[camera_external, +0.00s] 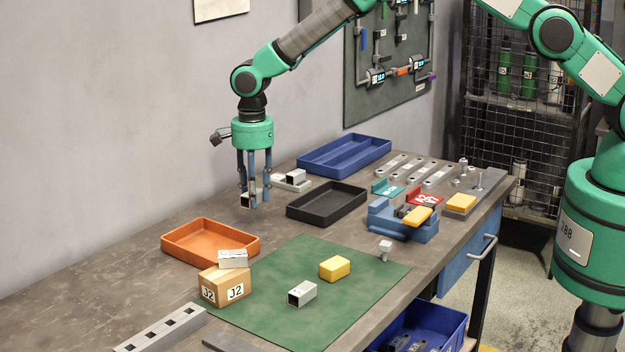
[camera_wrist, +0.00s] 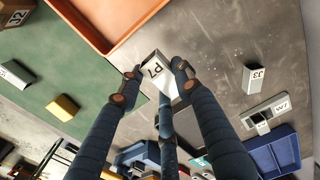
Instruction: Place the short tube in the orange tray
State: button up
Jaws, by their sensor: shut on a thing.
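My gripper (camera_external: 249,200) has three blue fingers and hangs above the table, to the right of and behind the orange tray (camera_external: 252,248). It is shut on a short grey tube (camera_external: 245,201), whose dark end shows low between the fingers. In the wrist view the tube (camera_wrist: 155,66) has a pale labelled face between the fingertips (camera_wrist: 158,85); the fingers hide part of it. The orange tray looks empty in the external view, and its edge (camera_wrist: 137,22) shows at the top of the wrist view, apart from the tube.
A cardboard box (camera_external: 222,288) with a grey part on top stands before the orange tray. The green mat (camera_external: 345,312) holds a grey tube (camera_external: 302,293) and a yellow block (camera_external: 335,268). A black tray (camera_external: 322,218) and blue tray (camera_external: 352,168) lie to the right.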

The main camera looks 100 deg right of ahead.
aim_at(221, 242)
jog(key=s+a+f+n, duration=0.1)
jog(key=s+a, duration=0.1)
jog(key=a, duration=0.2)
jog(key=s+a+n, duration=0.1)
jog(key=s+a, duration=0.1)
jog(key=a, duration=0.3)
jog(key=s+a+f+n+p, duration=0.1)
jog(key=s+a+n, duration=0.1)
jog(key=a, duration=0.2)
jog(key=shift+s+a+f, duration=0.25)
jog(key=shift+a+f, duration=0.05)
jog(key=shift+a, duration=0.05)
jog(key=w+d, duration=0.1)
jog(key=w, duration=0.4)
jog(key=w+d+f, duration=0.1)
jog(key=w, duration=0.4)
jog(key=w+d, duration=0.1)
jog(key=w, duration=0.4)
jog(key=shift+w+d+f, duration=0.25)
jog(key=shift+w+d, duration=0.05)
jog(key=shift+d, duration=0.05)
jog(key=shift+f, duration=1.75)
jog(key=shift+f, duration=0.15)
